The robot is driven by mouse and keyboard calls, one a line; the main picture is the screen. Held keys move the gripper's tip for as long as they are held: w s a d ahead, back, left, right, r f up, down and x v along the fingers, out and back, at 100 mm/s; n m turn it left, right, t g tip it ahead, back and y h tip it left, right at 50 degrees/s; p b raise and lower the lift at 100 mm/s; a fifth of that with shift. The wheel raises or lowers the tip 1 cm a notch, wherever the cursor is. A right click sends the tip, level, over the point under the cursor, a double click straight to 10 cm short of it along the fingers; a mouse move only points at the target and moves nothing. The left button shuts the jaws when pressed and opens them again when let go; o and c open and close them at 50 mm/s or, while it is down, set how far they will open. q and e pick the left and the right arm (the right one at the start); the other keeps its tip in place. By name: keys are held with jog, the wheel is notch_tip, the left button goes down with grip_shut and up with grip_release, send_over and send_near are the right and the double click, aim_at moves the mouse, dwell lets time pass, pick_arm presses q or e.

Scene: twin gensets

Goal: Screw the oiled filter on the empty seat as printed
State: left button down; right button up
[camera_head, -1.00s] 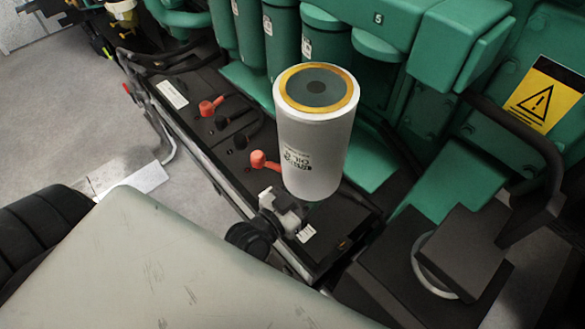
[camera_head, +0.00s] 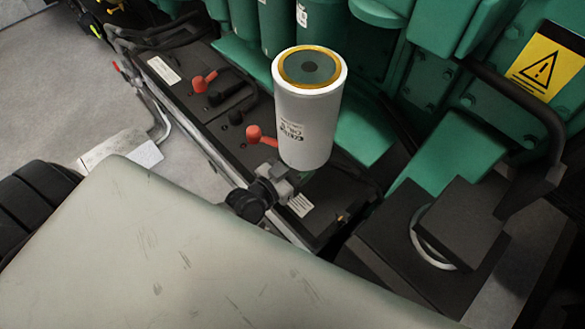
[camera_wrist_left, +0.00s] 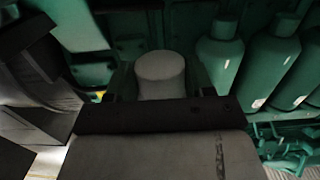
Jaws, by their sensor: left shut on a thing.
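The oiled filter (camera_head: 305,125) is a white can with dark print. It is upright, its amber gasket ring and dark end face up. My left gripper (camera_head: 276,183) is shut on it low on its side and holds it above a black battery; its fingers are mostly hidden in the head view. In the left wrist view the white filter (camera_wrist_left: 160,75) sits between the dark fingers (camera_wrist_left: 163,92). I cannot make out an empty seat in either view. Any printed instructions on the can are too small to read. My right gripper is not in view.
The black battery (camera_head: 215,105) with red terminal caps lies below the filter. Green canisters (camera_head: 278,28) hang on the green engine behind. A yellow warning sign (camera_head: 545,62) and black pipe (camera_head: 515,95) are at right.

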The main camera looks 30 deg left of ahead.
pick_arm(q)
jog(key=shift+r+b+x, duration=0.25)
jog(key=shift+b+x, duration=0.45)
jog(key=shift+x, duration=2.45)
jog(key=shift+r+b+x, duration=0.3)
jog(key=shift+b+x, duration=0.35)
jog(key=shift+x, duration=2.5)
jog(key=shift+r+b+x, duration=0.25)
jog(key=shift+b+x, duration=0.45)
jog(key=shift+x, duration=2.45)
jog(key=shift+r+p, duration=0.2)
jog(key=shift+p, duration=0.2)
jog(key=shift+r+p, duration=0.3)
jog(key=shift+r, duration=0.05)
jog(key=shift+r+p, duration=0.5)
jog(key=shift+p, duration=0.1)
jog(key=shift+s+f, duration=0.15)
jog(key=shift+f, duration=0.2)
